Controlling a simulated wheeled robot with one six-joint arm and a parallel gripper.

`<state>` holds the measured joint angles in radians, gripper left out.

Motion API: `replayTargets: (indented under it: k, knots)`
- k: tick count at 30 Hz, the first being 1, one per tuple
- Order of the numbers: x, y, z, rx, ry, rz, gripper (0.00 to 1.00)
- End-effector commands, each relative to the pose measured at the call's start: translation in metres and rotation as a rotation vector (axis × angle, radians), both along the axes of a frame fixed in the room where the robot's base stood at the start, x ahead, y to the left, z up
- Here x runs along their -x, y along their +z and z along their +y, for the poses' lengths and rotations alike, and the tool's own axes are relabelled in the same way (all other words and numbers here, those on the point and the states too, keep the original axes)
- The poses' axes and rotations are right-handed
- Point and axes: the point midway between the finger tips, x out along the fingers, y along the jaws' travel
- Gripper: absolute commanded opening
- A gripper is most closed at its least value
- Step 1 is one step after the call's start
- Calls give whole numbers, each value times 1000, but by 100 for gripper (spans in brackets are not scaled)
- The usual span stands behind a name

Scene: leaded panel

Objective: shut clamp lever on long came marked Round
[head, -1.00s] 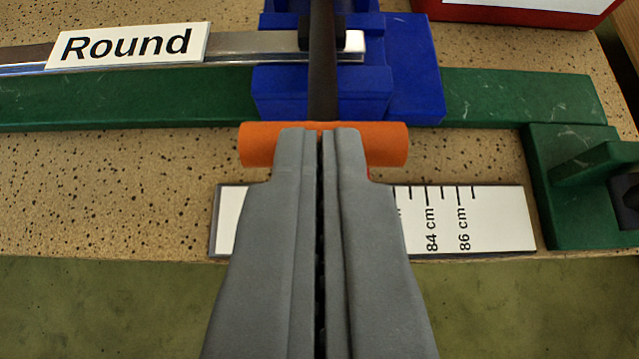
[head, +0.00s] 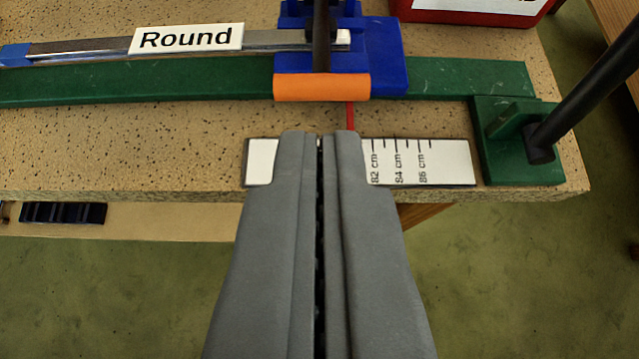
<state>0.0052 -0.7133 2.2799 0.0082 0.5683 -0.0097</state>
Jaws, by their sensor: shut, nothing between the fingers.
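The long came (head: 95,49) is a silvery strip with a white label (head: 187,38) reading "Round". Its right end sits in the blue clamp (head: 388,55). The clamp's dark lever (head: 321,35) points toward me and ends in an orange crossbar handle (head: 322,87), which lies low across the clamp's front, over the green rail. My gripper (head: 320,135) is shut and empty, its tips over the ruler strip. A gap shows between the tips and the orange handle. Whether the pad presses on the came is hard to tell.
A green rail (head: 150,83) runs under the clamp. A ruler strip (head: 440,160) lies at the bench's front edge. A green block (head: 520,165) with a dark bar (head: 590,90) stands at right. A red box (head: 480,12) is behind.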

Motion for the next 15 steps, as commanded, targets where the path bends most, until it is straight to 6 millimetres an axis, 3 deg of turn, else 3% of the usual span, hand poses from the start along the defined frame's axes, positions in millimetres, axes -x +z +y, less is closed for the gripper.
replayTargets:
  k: [6,15]
  knots:
    - [26,6,0,0,0,-1,0]
    - [39,8,0,0,0,1,0]
